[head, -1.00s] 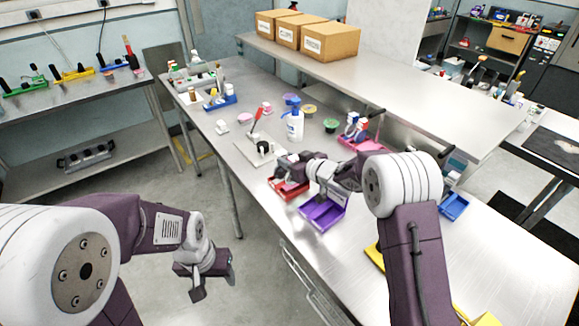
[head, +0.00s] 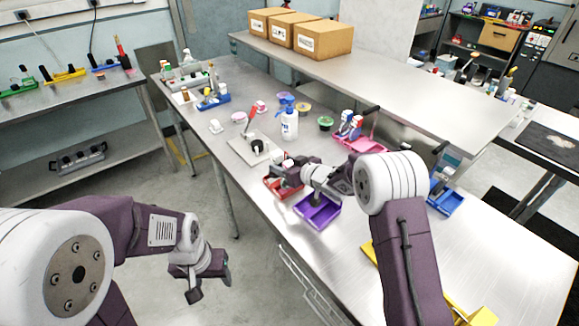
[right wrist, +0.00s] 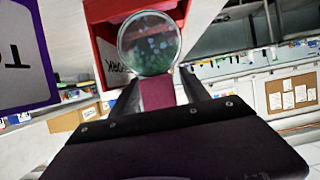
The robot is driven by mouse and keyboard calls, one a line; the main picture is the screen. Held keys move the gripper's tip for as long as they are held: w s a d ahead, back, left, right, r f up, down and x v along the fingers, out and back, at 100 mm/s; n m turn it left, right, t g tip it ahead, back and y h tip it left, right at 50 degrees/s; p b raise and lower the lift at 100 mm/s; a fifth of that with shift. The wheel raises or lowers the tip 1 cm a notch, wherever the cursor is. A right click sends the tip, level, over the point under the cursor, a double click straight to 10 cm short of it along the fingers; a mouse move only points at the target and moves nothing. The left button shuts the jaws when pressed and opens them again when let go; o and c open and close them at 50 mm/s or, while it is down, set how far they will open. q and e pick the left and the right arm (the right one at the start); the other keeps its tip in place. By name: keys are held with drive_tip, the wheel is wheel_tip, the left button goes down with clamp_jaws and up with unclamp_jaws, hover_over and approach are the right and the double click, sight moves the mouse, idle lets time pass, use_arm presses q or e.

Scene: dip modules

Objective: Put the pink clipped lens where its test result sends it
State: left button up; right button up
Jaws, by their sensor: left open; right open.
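The pink clipped lens shows in the right wrist view as a round clear glass disc (right wrist: 149,43) above a pink clip (right wrist: 157,92). The clip is between the fingers of my right gripper (right wrist: 160,98), which is open. In the head view my right gripper (head: 288,172) is over the red tray (head: 272,190), and I cannot make out the lens there. Whether the lens rests on the tray is unclear. My left gripper (head: 207,276) is open and empty, off the table over the floor.
The purple tray (head: 317,212) is beside the red one, nearer me. A blue tray (head: 446,202) is at right and a pink rack (head: 366,144) is further back.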

drive_tip(key=v, duration=1.2)
drive_tip(key=shift+b, duration=0.4)
